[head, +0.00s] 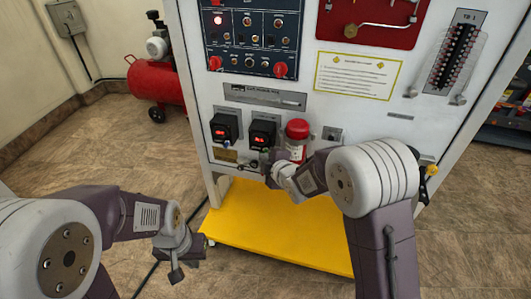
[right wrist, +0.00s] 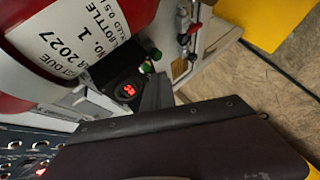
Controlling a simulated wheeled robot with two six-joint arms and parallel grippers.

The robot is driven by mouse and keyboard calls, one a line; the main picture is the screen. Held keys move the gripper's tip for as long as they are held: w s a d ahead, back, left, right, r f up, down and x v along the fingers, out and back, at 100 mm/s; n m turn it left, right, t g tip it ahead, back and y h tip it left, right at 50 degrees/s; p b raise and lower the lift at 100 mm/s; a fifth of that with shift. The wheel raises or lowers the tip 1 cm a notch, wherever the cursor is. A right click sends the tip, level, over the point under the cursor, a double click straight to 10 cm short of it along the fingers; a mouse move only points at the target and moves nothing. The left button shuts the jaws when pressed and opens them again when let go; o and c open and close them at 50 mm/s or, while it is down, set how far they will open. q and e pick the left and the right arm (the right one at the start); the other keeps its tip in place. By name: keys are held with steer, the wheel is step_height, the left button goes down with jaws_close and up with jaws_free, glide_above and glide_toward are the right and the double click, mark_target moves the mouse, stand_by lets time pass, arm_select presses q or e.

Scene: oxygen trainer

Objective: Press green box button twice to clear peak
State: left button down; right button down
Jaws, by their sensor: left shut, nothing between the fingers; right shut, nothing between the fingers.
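Two small black boxes with red lit digits sit side by side on the white panel: the left box (head: 225,127) and the right box (head: 263,133). In the right wrist view a black box (right wrist: 112,78) shows its red display, with a green button (right wrist: 146,67) beside it and a second green piece just behind. My right gripper (head: 268,162) is shut and empty, just below the right box; its dark finger (right wrist: 157,94) lies close to the display and green button. I cannot tell whether it touches. My left gripper (head: 174,268) is shut and empty, low over the floor.
A red bottle (head: 297,131) with a white label stands right of the boxes, close to my right gripper. A dark switch panel (head: 253,35) is above. A yellow base plate (head: 270,220) lies under the stand. A red compressor tank (head: 158,80) stands at the left.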

steer(key=shift+s+a, duration=0.1)
steer(key=shift+s, duration=0.05)
steer(key=s, duration=0.2)
steer(key=s+a+b, duration=0.1)
steer(key=s, duration=0.1)
steer(key=shift+s+a, duration=0.2)
steer(key=shift+s, duration=0.1)
stand_by(0.4)
steer(key=s+d+f+m+g+h, duration=0.35)
steer(key=s+d+f+m, duration=0.25)
steer(key=s+d+m, duration=0.3)
steer(key=s+d+f+m+g+h, duration=0.1)
steer(key=s+d+f+m+g, duration=0.1)
steer(key=s+d+m+g, duration=0.45)
steer(key=s+d+f+m+g, duration=0.1)
steer(key=s+d+f+m, duration=0.15)
steer(key=s, duration=0.65)
step_height(320, 180, up, 36)
steer(key=m+p, duration=0.1)
steer(key=p, duration=3.4)
steer(key=shift+a, duration=0.2)
